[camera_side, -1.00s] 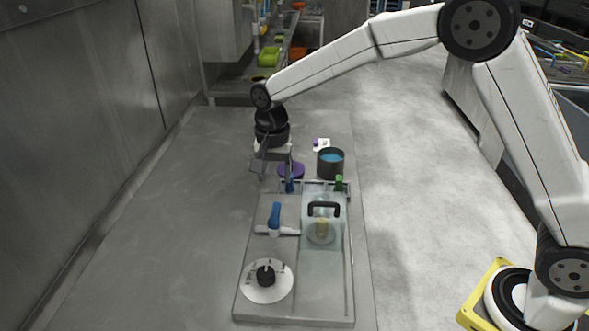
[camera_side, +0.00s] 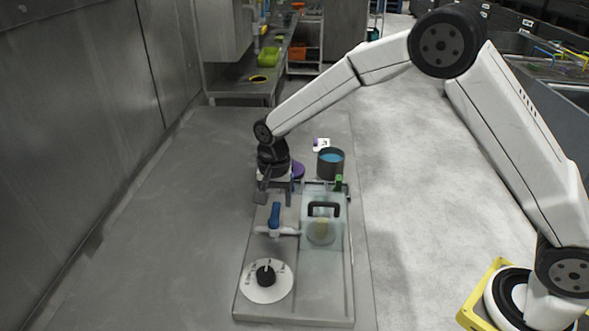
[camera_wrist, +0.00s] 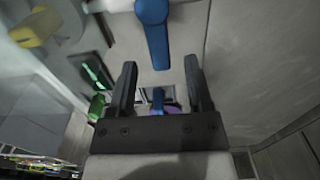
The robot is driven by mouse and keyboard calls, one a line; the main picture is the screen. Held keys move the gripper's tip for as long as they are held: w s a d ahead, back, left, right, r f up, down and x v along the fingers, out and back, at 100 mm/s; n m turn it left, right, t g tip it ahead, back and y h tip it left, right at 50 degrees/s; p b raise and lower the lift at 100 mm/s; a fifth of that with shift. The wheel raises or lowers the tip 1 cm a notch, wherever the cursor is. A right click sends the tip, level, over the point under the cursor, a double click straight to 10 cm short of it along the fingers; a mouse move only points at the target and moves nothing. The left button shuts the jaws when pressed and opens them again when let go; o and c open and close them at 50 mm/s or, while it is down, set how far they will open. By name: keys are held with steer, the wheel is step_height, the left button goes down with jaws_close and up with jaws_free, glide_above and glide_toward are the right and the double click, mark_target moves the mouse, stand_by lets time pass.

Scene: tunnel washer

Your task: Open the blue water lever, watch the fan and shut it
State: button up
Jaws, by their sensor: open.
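The blue water lever (camera_side: 275,213) stands on a white valve pipe on the grey tray (camera_side: 262,205). Its handle points away from the side camera. My gripper (camera_side: 274,199) is open and empty, low over the tray's far end, just beyond the lever's tip. In the wrist view the lever (camera_wrist: 155,35) hangs from the top edge, its tip roughly centred between and ahead of my open fingers (camera_wrist: 160,65). They look apart from it. A clear box (camera_side: 335,235) with a black handle covers a yellowish part (camera_side: 321,228); I cannot tell whether this is the fan.
A black-pointered white dial (camera_side: 267,282) sits at the tray's near end. Beyond the tray stand a dark pot (camera_side: 330,163) of blue liquid, a purple disc (camera_side: 298,170) and a small green item (camera_side: 338,182). The bench left of the tray is clear.

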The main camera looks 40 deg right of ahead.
steer(key=shift+f, duration=0.7)
jaws_close()
